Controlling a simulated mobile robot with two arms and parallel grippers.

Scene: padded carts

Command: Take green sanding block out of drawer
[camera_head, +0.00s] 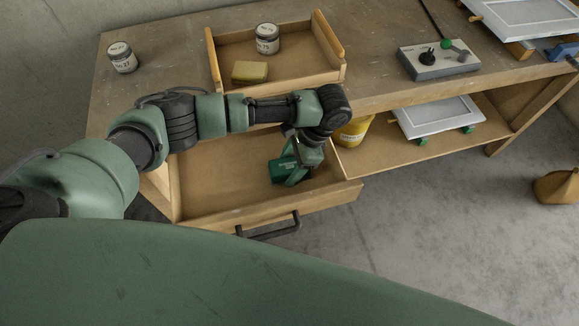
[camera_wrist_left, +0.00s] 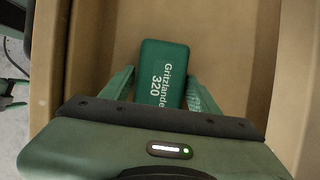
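The green sanding block (camera_head: 283,170) lies in the open drawer (camera_head: 215,205), toward its right side. My left gripper (camera_head: 296,175) is low inside the drawer at the block. Its fingers (camera_wrist_left: 162,80) are apart, one on each side of the block, with narrow gaps seeming to show between. The near end of the block is close to the gripper body. My right gripper is not in view.
Above the drawer, the bench top holds a wooden tray (camera_head: 216,62) with a jar (camera_head: 267,39) and a yellow sponge (camera_head: 250,71). Another jar (camera_head: 122,57) stands left. A yellow container (camera_head: 354,132) is on the lower shelf. The drawer handle (camera_head: 268,229) faces me.

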